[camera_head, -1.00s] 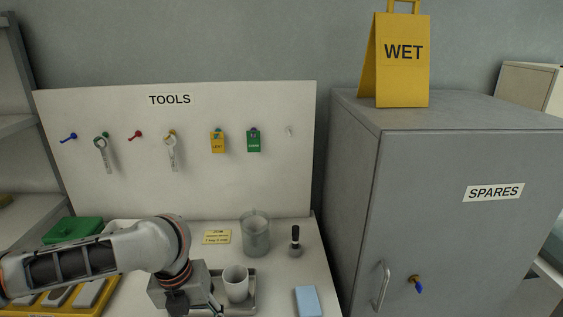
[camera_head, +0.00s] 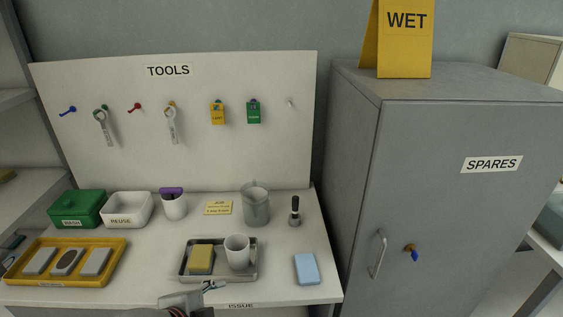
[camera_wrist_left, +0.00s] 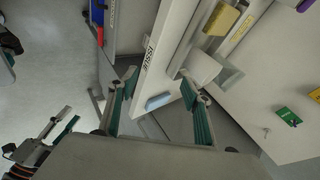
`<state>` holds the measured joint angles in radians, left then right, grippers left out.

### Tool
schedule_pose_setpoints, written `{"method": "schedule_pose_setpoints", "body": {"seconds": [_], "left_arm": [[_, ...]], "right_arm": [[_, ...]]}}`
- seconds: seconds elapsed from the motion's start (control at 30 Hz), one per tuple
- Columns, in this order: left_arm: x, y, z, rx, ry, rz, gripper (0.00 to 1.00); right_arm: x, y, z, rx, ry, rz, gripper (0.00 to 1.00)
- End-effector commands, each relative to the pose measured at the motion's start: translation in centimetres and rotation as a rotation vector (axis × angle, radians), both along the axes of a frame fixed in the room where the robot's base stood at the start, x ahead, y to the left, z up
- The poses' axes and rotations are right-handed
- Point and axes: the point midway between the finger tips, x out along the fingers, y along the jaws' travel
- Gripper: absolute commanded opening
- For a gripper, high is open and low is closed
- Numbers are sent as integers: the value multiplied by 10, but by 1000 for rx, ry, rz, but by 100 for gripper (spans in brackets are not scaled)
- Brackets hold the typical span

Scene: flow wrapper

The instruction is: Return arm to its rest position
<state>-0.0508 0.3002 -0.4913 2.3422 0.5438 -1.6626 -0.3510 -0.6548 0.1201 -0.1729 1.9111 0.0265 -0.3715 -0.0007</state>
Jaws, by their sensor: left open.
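My left gripper (camera_head: 208,290) shows at the bottom edge of the head view, low in front of the table's front edge. In the left wrist view, its two teal-padded fingers (camera_wrist_left: 158,100) are apart with nothing between them. The rest of the left arm is mostly out of the head view. Another gripper with teal pads, my right one (camera_wrist_left: 62,125), shows small at the lower left of the left wrist view; its opening is unclear. It is not in the head view.
The table holds a metal tray (camera_head: 219,275) with a yellow sponge (camera_head: 201,260) and white cup (camera_head: 237,253), a yellow tray (camera_head: 112,268), a blue block (camera_head: 307,269) and a glass beaker (camera_head: 256,207). A grey cabinet (camera_head: 430,140) stands at the right.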

Motion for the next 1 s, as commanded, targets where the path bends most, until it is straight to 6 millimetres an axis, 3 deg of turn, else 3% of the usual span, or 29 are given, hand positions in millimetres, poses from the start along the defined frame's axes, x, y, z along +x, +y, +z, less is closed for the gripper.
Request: {"method": "schedule_pose_setpoints", "body": {"seconds": [0.1,0.3,0.57,0.7,1.0], "left_arm": [[-21,54,-19,-37,29,251,49],[-64,141,-41,-27,46,588,49],[-127,226,-51,46,38,885,49],[-110,197,-83,-71,42,841,49],[-100,132,-159,-383,65,782,49]], "right_arm": [[0,0,0,0,0,0,40],[0,0,0,0,0,0,40],[0,0,0,0,-1,0,40],[1,0,0,0,-2,1,40],[1,0,1,0,-2,1,40]]}}
